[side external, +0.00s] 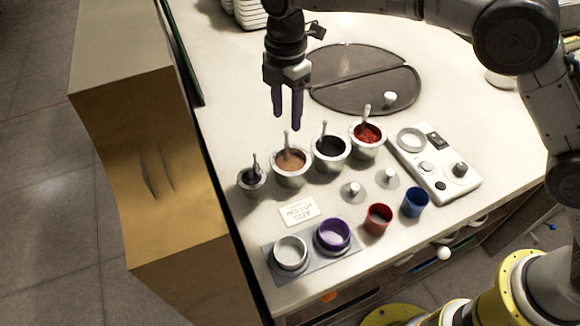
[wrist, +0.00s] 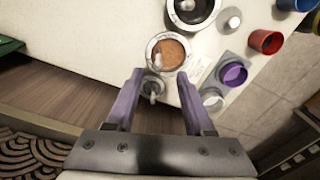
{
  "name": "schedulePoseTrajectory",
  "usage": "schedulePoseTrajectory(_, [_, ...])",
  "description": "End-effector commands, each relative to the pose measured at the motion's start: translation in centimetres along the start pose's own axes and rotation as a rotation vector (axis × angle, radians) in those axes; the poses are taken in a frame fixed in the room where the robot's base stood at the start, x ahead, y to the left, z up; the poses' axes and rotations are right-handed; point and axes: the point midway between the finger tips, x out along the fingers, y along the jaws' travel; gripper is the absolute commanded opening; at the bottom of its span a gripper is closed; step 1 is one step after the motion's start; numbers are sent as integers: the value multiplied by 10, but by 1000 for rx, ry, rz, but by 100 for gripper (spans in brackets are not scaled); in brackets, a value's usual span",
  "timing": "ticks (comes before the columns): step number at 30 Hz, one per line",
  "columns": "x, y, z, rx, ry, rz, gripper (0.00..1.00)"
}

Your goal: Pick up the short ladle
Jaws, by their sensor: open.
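A short ladle (side external: 255,161) stands in the small dark metal pot (side external: 243,187) at the left end of a row of sauce pots. Its handle looks the shortest of those in the row. In the wrist view this ladle (wrist: 153,97) and pot show between my finger tips. My gripper (side external: 287,120) is open and empty, its purple fingers pointing down, above and behind the row. Other ladles stand in the brown sauce pot (side external: 291,180), the dark sauce pot (side external: 330,165) and the red sauce pot (side external: 366,151).
Two lidded pegs (side external: 353,190), a label card (side external: 298,211), a tray with a white cup (side external: 290,252) and a purple cup (side external: 333,235), a red cup (side external: 377,219) and a blue cup (side external: 415,203) stand in front. A control panel (side external: 433,165) is right. The counter's left edge is near the small pot.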

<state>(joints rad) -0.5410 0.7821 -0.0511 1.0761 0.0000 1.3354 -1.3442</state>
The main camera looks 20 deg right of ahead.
Motion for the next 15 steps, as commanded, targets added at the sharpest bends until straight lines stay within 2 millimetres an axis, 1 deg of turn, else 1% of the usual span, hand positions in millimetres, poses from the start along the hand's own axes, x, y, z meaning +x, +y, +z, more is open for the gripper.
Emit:
schedulePoseTrajectory(1, [9,0,0,1,-1,-3,53])
schedulePoseTrajectory(3, [17,0,0,1,-1,-2,53])
schedulePoseTrajectory(11, [35,0,0,1,0,-1,53])
schedulePoseTrajectory(15, [56,2,0,1,-1,-3,53])
